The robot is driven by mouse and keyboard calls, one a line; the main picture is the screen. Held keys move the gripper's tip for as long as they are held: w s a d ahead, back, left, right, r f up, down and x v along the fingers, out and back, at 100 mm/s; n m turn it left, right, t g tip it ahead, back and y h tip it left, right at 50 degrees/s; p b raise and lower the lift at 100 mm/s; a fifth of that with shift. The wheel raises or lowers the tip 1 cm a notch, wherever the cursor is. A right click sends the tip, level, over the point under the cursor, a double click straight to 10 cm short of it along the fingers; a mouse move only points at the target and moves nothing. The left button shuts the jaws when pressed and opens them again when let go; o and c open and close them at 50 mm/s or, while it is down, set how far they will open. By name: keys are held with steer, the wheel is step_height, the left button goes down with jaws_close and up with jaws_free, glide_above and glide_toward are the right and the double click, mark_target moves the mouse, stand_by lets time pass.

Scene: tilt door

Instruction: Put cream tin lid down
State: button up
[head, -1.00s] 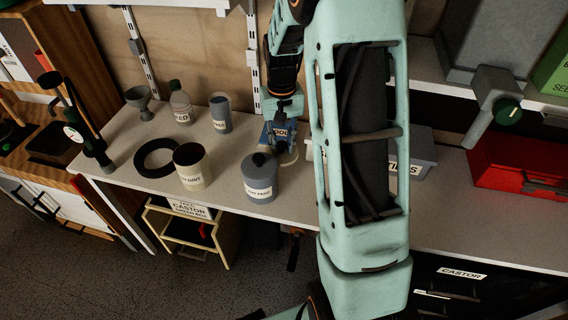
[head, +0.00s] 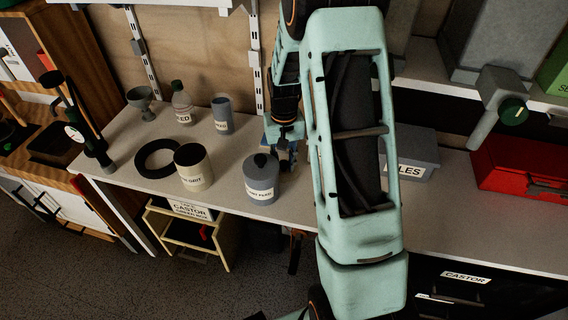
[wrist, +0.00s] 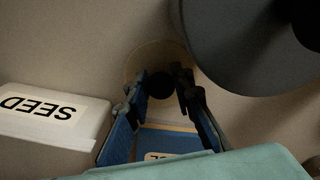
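The cream tin (head: 193,168) stands open-topped and upright on the bench, its opening dark. The cream lid (wrist: 146,58) shows in the wrist view as a pale disc with a black knob. My gripper (wrist: 160,86) has its blue-padded fingertips on either side of that knob and appears shut on it. In the head view my gripper (head: 284,142) is low over the bench behind the grey tin (head: 262,180), and the lid is hidden there. Whether the lid touches the bench is unclear.
The grey tin's dark lid (wrist: 250,45) is close on the upper right of the wrist view. A SEED-labelled box (wrist: 50,118) is at left. A blue labelled object (wrist: 165,140) lies between the fingers.

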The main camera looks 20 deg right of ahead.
steer(key=o, duration=0.4)
